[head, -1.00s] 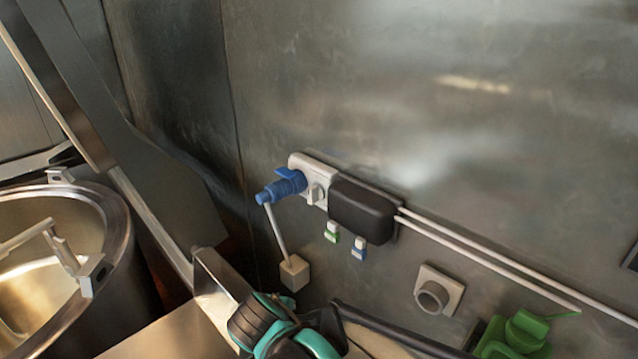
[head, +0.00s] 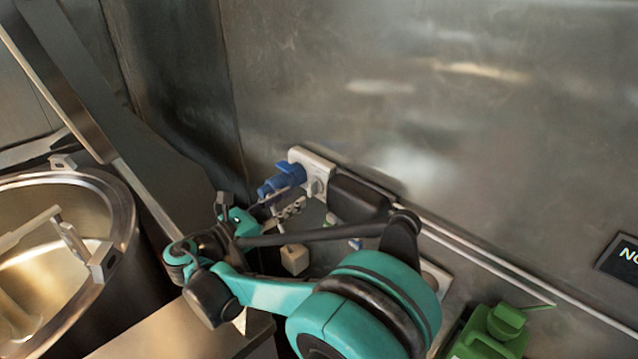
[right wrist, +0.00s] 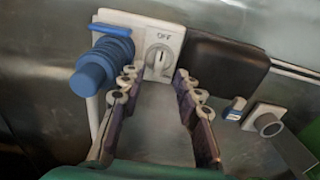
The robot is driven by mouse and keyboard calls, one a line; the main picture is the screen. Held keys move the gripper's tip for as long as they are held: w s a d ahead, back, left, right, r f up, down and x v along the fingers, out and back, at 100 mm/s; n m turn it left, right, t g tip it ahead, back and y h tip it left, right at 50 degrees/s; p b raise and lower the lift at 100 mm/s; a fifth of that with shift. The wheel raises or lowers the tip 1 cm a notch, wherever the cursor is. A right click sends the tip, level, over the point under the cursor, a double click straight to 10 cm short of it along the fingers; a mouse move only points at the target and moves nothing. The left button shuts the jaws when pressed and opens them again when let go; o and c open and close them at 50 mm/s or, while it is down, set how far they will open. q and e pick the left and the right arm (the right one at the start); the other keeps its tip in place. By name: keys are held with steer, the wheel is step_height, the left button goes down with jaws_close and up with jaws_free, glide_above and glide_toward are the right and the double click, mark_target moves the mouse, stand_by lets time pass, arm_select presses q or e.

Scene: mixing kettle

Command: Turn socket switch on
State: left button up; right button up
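The socket switch is a round knob (right wrist: 159,59) on a pale socket plate (right wrist: 178,37), with the word OFF printed above the knob. In the head view the plate (head: 318,163) is on the metal wall, with a blue plug (head: 280,181) in its left part. My right gripper (right wrist: 154,78) is open and empty in the right wrist view. Its two fingers point toward the plate, with the knob in the gap between them; contact is not visible. In the head view the right gripper (head: 291,207) is just below the plug, partly hidden by its own arm. My left gripper is not in view.
A black box (right wrist: 227,68) sits right of the plate, with cables (head: 470,255) running right along the wall. A grey round fitting (right wrist: 267,124) is lower right. A green container (head: 490,335) stands at the bottom right. A metal kettle (head: 125,215) stands at left.

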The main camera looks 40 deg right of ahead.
mark_target(308, 189)
steer(key=shift+w+d, duration=0.2)
steer(key=shift+d, duration=2.3)
steer(key=shift+c, duration=0.3)
jaws_close()
